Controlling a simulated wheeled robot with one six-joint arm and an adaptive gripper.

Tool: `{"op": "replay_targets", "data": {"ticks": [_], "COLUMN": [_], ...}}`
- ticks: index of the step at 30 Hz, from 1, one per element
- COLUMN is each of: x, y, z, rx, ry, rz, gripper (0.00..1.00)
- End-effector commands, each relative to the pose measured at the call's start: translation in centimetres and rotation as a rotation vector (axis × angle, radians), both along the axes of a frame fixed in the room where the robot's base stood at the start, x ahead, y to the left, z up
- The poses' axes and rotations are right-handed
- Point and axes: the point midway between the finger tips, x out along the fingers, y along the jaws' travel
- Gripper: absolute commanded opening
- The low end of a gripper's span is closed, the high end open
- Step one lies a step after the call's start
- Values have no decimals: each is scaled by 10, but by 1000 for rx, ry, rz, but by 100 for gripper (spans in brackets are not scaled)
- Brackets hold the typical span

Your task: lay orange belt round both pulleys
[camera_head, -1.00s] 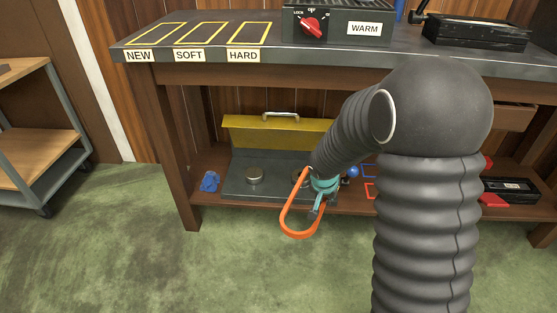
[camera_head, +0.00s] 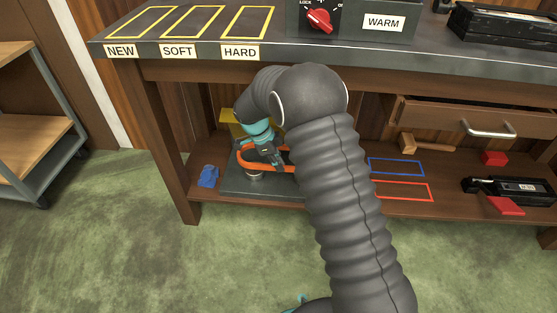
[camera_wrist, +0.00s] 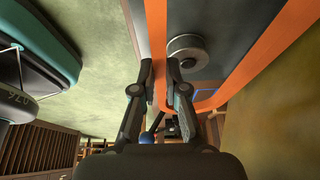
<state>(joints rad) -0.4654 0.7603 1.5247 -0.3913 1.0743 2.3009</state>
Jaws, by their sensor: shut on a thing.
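The orange belt (camera_head: 247,162) is a long loop held above the dark base plate (camera_head: 235,187) on the lower shelf. My gripper (camera_wrist: 160,70) is shut on one strand of the belt, which runs between its fingers in the wrist view (camera_wrist: 157,40). One silver pulley (camera_head: 255,176) shows just below the belt in the head view. The wrist view shows a round grey pulley (camera_wrist: 187,55) between the two belt strands; I cannot tell whether the belt is seated on it. The other pulley is hidden behind my arm in the head view.
A yellow cover (camera_head: 230,117) stands at the back of the base plate, partly hidden by my arm. A blue item (camera_head: 208,176) lies at left. Blue (camera_head: 396,167) and red (camera_head: 405,191) outlines mark the shelf at right. A drawer (camera_head: 455,118) is partly open above.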

Motion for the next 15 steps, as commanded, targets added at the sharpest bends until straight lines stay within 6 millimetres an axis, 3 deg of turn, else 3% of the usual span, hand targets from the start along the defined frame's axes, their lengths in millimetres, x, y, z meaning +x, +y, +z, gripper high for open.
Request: {"op": "replay_targets", "data": {"ticks": [15], "x": [0], "y": [0], "z": [-29], "rx": [-1], "ry": [0], "rz": [6], "gripper": [0]}}
